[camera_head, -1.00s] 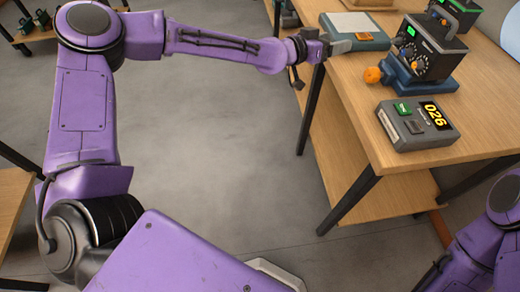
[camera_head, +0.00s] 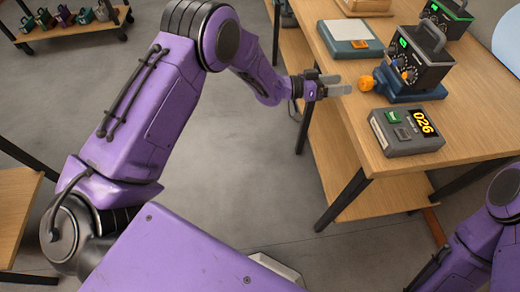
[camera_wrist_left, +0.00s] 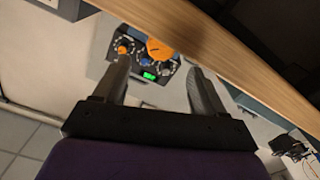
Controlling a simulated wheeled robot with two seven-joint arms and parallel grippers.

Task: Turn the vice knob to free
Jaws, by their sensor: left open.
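The vice is a blue base (camera_head: 412,95) on the table, with an orange knob (camera_head: 366,83) on its left side. A black box with dials and a green display (camera_head: 424,62) stands at the vice. My left gripper (camera_head: 343,84) is open and empty, just left of the knob, with a small gap between them. In the left wrist view the orange knob (camera_wrist_left: 159,48) shows beyond and between the spread fingertips (camera_wrist_left: 160,66), near the table edge. Whether the knob is between the jaws in depth is unclear. My right gripper is out of view.
The wooden table's left edge (camera_head: 337,112) runs below my left gripper.

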